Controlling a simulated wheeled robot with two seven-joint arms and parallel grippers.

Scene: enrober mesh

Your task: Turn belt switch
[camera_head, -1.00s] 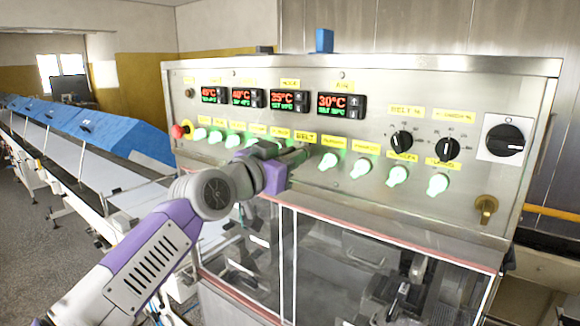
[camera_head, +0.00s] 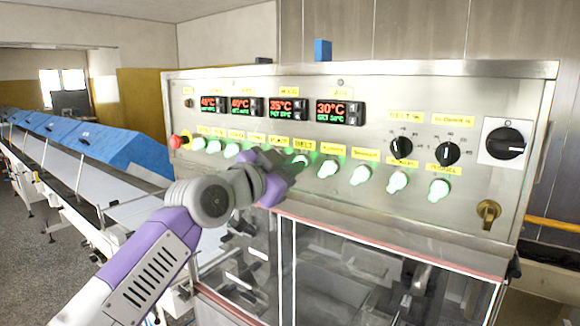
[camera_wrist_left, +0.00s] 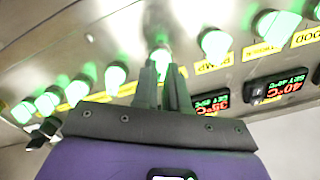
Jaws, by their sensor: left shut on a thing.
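The belt switch (camera_head: 300,159) is a green-lit knob under the yellow "BELT" label on the steel control panel (camera_head: 400,90). In the head view it is mostly hidden by my left gripper (camera_head: 292,162), which reaches in from the left. In the left wrist view the glowing knob (camera_wrist_left: 160,58) sits at the tips of my left gripper (camera_wrist_left: 161,78). The narrow fingers are shut on it. The exact angle of the knob is hard to tell. My right gripper does not show.
More green-lit knobs (camera_head: 328,168) stand close on both sides. A red button (camera_head: 178,141) is at the panel's left end, black dials (camera_head: 447,153) and a brass handle (camera_head: 488,212) at the right. Temperature displays (camera_head: 340,112) sit above. Clear guard panels (camera_head: 350,270) are below.

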